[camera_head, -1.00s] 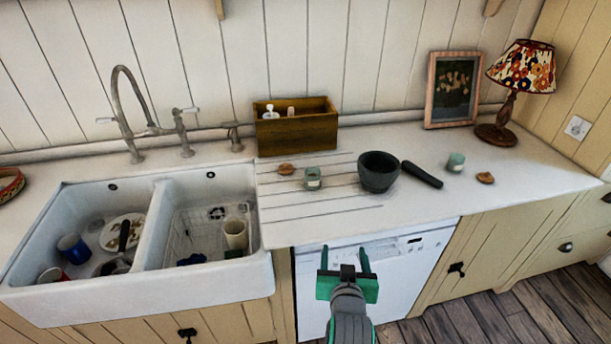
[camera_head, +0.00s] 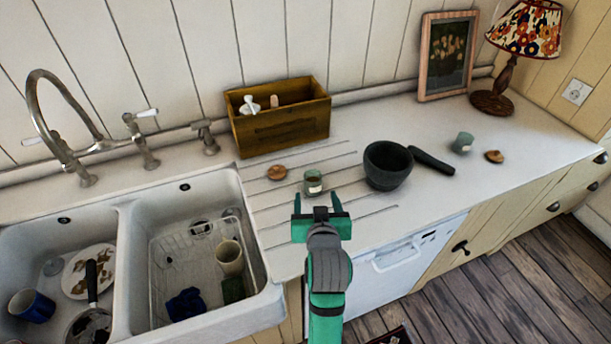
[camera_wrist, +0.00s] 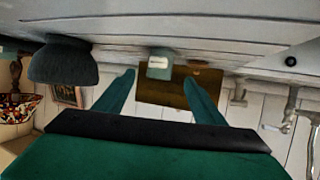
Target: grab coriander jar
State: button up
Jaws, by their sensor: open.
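A small greenish glass jar (camera_head: 313,183) with a pale label stands open on the ribbed drainboard, left of the dark mortar. A similar jar (camera_head: 462,143) stands further right, near the lamp. The labels are too small to read, so I cannot tell which is coriander. My gripper (camera_head: 318,203) is open and empty, just in front of the nearer jar and apart from it. In the wrist view, which is upside down, that jar (camera_wrist: 160,64) appears between the two fingers, beyond their tips.
Round brown lids lie near each jar, one (camera_head: 277,172) left and one (camera_head: 494,156) right. A wooden box (camera_head: 281,128) stands behind. The double sink (camera_head: 262,314) is at left.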

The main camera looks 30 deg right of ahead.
aim_at(314, 189)
jog(key=x, duration=0.5)
jog(key=shift+w, duration=0.25)
jog(key=shift+w+d+f, duration=0.15)
jog(key=shift+w+f, duration=0.2)
jog(key=shift+w, duration=0.1)
jog(key=x, duration=0.4)
jog(key=shift+s+d+f, duration=0.25)
jog(key=shift+s, duration=0.05)
jog(key=shift+w+a, duration=0.1)
jog(key=c, duration=1.2)
